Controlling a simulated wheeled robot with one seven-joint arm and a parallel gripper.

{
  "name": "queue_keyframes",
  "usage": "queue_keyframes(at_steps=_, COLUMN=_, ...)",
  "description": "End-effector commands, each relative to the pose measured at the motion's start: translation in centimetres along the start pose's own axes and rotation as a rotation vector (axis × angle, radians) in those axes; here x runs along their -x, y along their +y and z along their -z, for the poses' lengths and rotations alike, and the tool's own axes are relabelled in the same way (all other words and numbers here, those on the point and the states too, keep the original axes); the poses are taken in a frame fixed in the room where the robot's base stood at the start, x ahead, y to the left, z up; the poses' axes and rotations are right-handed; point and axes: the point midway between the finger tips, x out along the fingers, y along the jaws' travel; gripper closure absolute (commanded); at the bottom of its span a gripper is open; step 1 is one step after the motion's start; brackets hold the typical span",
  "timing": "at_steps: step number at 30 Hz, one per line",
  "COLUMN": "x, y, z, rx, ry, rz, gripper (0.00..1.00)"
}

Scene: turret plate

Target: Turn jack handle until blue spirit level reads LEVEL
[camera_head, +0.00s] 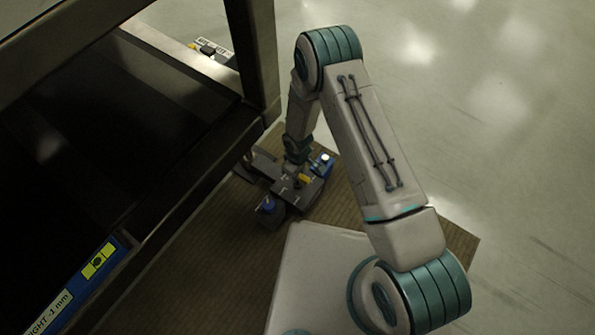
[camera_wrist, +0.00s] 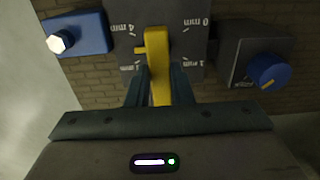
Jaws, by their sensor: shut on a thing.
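The yellow jack handle (camera_wrist: 157,55) stands over a dark dial plate (camera_wrist: 190,62) with mm marks in the wrist view. My gripper (camera_wrist: 157,90) is shut on the handle, with one dark finger on each side. The handle also shows small in the head view (camera_head: 304,178), below my wrist. The blue spirit level (camera_head: 98,263) lies along the dark frame's edge at lower left in the head view. It has a yellow-green vial with a dark bubble, and its label (camera_head: 52,311) shows "IGHT -1 mm", cut off at the picture edge.
A blue block with a white hex head (camera_wrist: 75,35) stands left of the dial in the wrist view. A dark box with a blue knob (camera_wrist: 268,70) stands right. The dark metal frame (camera_head: 258,60) rises close beside my arm. Open floor (camera_head: 480,120) lies to the right.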

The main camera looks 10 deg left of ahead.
Motion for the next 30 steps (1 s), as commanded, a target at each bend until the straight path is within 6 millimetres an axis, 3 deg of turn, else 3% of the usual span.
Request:
queue_keyframes(at_steps=15, x=0.09, y=0.13, z=0.23, rx=-0.416, ry=0.006, rz=-0.002, gripper=1.0)
queue_keyframes(at_steps=30, x=0.12, y=0.17, z=0.27, rx=-0.553, ry=0.008, rz=-0.002, gripper=1.0)
